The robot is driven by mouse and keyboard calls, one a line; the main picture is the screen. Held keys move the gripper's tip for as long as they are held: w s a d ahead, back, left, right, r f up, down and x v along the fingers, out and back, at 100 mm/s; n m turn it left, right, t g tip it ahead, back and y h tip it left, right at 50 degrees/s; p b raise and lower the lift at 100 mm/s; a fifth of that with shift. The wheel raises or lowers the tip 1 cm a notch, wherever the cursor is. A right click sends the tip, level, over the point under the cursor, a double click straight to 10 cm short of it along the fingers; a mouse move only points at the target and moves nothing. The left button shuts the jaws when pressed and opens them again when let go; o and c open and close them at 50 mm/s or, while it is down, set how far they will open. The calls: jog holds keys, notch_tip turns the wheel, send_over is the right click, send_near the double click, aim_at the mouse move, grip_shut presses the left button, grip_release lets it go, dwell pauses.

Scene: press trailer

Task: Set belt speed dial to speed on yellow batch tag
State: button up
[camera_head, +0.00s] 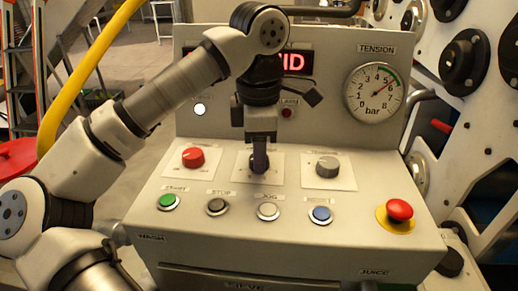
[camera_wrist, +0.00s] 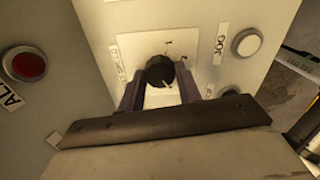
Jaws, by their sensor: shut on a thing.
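My gripper (camera_head: 260,158) reaches down onto the middle dial of the panel's dial row. In the wrist view my gripper (camera_wrist: 158,90) has a finger on each side of the black dial knob (camera_wrist: 160,71) and is shut on it. A pale pointer line shows on the knob, toward the lower right in that view. The dial's white scale plate (camera_head: 273,171) is partly covered by the gripper in the head view. Its label is too small or too covered to read, so I cannot confirm it is the belt speed dial. I see no yellow batch tag in either view.
A red dial (camera_head: 193,157) and a grey dial (camera_head: 327,166) flank the middle one. Several push buttons sit below, with a red emergency stop (camera_head: 399,210) at right. A pressure gauge (camera_head: 374,92) and a red-lit display (camera_head: 293,62), partly covered by my arm, stand behind.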

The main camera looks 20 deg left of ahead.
jog(key=shift+m, duration=0.8)
jog(key=o, duration=1)
jog(key=shift+r, duration=0.15)
notch_tip(320, 180, up, 14)
jog(key=p, duration=1.1)
jog(key=shift+f, duration=0.25)
